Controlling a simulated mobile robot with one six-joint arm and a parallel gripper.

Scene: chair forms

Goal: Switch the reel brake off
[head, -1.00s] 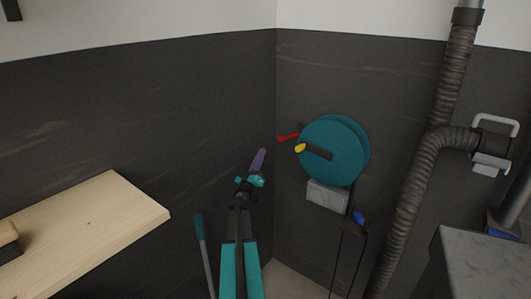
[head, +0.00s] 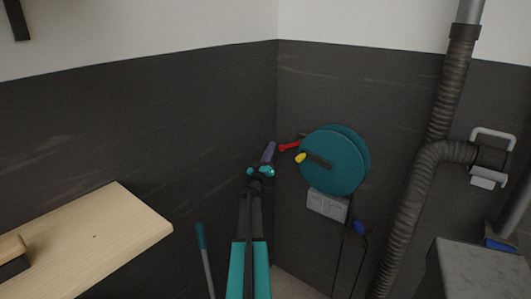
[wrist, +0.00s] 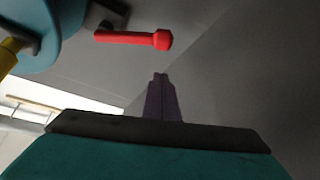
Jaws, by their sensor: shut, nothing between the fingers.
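The teal reel (head: 335,160) is mounted on the right-hand wall near the corner. A red lever (head: 289,146), which looks like the reel brake, sticks out to the left from behind the reel. The yellow crank knob (head: 300,158) is on the reel's front. My gripper (head: 270,147) is shut and empty, just left of the red lever's tip. In the wrist view the red lever (wrist: 135,39) lies across the upper middle, its knob toward the right. My gripper's purple fingers (wrist: 158,78) are together below the lever, apart from it. The reel (wrist: 28,30) fills the upper left.
A grey box (head: 326,204) is below the reel, with a hanging cable and blue plug (head: 358,228). A ribbed duct (head: 405,205) runs to the right. A wooden bench (head: 95,240) stands at left, a teal-handled rod (head: 201,238) beside it.

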